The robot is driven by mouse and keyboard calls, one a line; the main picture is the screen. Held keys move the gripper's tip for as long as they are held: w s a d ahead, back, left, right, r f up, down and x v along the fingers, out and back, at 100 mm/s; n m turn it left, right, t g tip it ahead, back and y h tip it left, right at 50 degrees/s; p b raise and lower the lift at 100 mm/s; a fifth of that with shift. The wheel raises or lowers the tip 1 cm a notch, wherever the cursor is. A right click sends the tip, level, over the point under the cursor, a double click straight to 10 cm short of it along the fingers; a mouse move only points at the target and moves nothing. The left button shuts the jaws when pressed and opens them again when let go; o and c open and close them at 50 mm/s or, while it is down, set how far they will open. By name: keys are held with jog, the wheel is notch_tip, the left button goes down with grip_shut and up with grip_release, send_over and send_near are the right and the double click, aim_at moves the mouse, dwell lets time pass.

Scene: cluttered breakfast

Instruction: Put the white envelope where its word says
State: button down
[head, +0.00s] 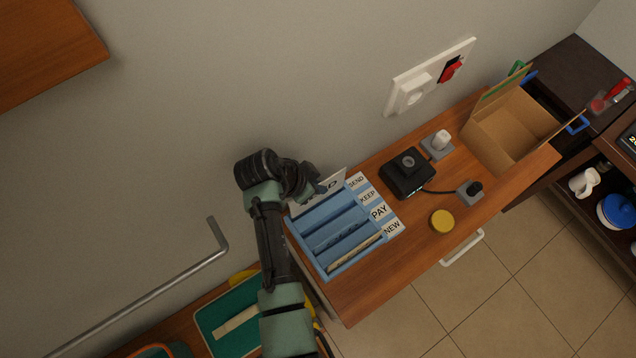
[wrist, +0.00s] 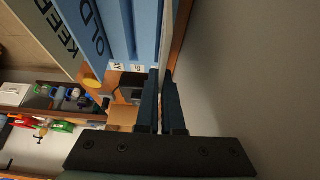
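My gripper (head: 313,190) is at the back end of the blue letter rack (head: 323,217). It is shut on the white envelope (head: 336,180), which stands upright at the rearmost slot, level with the SEND label (head: 356,182). Dark letters show on the envelope, ending apparently in D; the rest is hidden by my gripper. In the wrist view the envelope (wrist: 167,45) is edge-on between the fingers (wrist: 161,100). I cannot tell how deep it sits in the slot. Labels KEEP (head: 367,197), PAY (head: 379,212) and NEW (head: 392,227) follow towards the front.
The rack also holds a blue envelope reading OLD (wrist: 88,28) and a beige one reading KEEP (wrist: 50,25). A black device (head: 407,175), a yellow disc (head: 442,220) and an open cardboard box (head: 508,130) stand to the right. The wall is close behind the rack.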

aim_at(327, 196)
jog(key=shift+f+b, duration=2.05)
jog(key=shift+f, duration=0.45)
jog(key=shift+r, duration=0.1)
jog(key=c, duration=1)
grip_release()
notch_tip(327, 196, up, 6)
jog(key=p, duration=0.5)
